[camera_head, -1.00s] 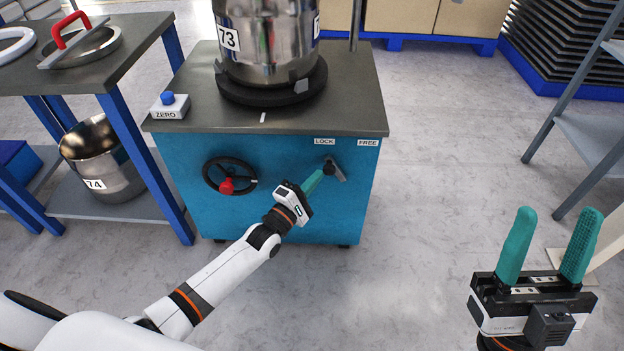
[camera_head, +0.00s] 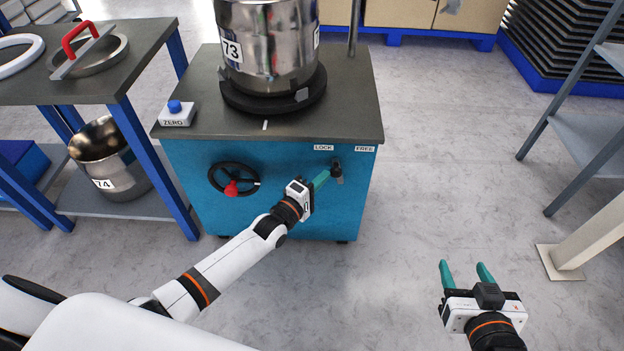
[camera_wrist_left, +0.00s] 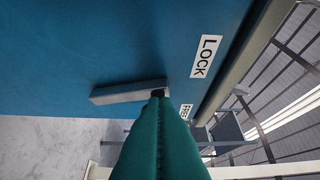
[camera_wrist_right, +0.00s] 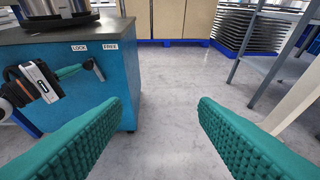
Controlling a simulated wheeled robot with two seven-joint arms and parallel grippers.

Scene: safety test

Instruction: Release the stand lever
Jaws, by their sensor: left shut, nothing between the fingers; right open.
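The stand lever (camera_head: 339,173) is a short grey bar on a dark pivot at the upper right of the blue stand's front (camera_head: 275,205). It hangs about straight down, below and between the LOCK label (camera_head: 323,148) and the FREE label (camera_head: 364,149). My left gripper (camera_head: 325,178) is shut and empty, its green fingertips at the lever from the left. In the left wrist view the shut fingers (camera_wrist_left: 158,105) overlap the lever's pivot end and the lever (camera_wrist_left: 125,93) extends left; I cannot tell whether they touch. My right gripper (camera_head: 464,270) is open and empty, away from the stand.
A black handwheel (camera_head: 233,180) with a red knob is left of the lever. A steel pot marked 73 (camera_head: 268,45) and a ZERO button box (camera_head: 175,113) stand on top. A side table (camera_head: 120,75) is at left, a grey rack (camera_head: 580,130) at right. Floor between is clear.

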